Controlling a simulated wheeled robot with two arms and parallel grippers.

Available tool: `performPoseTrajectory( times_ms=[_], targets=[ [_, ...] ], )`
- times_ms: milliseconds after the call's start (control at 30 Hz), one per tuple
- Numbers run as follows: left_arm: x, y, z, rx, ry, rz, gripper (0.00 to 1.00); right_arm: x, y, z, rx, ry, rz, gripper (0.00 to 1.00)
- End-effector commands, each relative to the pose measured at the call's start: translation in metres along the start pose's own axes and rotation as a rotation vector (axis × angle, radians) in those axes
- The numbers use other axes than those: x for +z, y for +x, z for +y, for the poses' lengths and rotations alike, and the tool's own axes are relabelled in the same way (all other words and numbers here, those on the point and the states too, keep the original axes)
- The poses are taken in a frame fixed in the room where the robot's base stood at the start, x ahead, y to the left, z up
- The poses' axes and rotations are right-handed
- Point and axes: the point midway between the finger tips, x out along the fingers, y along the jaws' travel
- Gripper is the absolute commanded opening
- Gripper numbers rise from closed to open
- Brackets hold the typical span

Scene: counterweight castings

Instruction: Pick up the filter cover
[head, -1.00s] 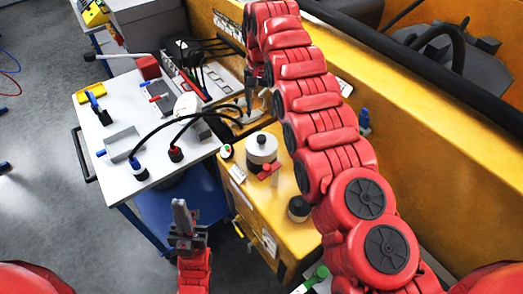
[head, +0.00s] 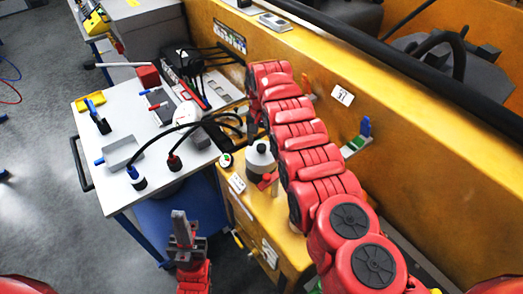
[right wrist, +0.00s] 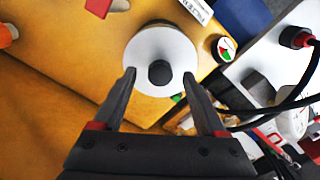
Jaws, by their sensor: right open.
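The filter cover, a round white disc with a black knob, is at the top centre of the right wrist view (right wrist: 139,50). In the head view its white top (head: 254,156) sits on a dark round body on the yellow ledge, partly hidden by my right arm. My right gripper (right wrist: 160,76) is open and empty. In the wrist view its fingertips appear on either side of the knob; whether they touch anything cannot be told. My left gripper (head: 183,222) hangs low in front of the ledge, away from the cover; its jaw gap is not clear.
A red object (head: 267,181) lies close beside the cover's base. A red-green round button (head: 225,160) is to its left. The white cart (head: 110,180) with black hoses (head: 160,130) stands left. The yellow wall (head: 400,150) rises behind the ledge.

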Motion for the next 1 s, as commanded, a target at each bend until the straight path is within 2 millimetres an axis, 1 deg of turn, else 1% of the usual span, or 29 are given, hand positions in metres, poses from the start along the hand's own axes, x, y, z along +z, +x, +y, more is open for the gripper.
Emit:
performPoseTrajectory(
  times_ms=[233, 633, 667, 1000],
  targets=[
    [0.0000, -0.0001, 0.0000, 0.000, 0.000, 0.000, 0.00, -0.0008, 0.0031, -0.0002, -0.002, 0.001, 0.003, 0.74],
    [0.0000, -0.0001, 0.0000, 0.000, 0.000, 0.000, 0.00, -0.0004, 0.0031, 0.0000, -0.001, 0.001, 0.001, 0.02],
    [0.0000, 0.0000, 0.0000, 0.000, 0.000, 0.000, 0.00, -0.0004, 0.0031, 0.0000, -0.001, 0.001, 0.001, 0.00],
    [0.0000, -0.0001, 0.0000, 0.000, 0.000, 0.000, 0.00, -0.0003, 0.0032, 0.0000, -0.001, 0.001, 0.001, 0.00]
  ],
)
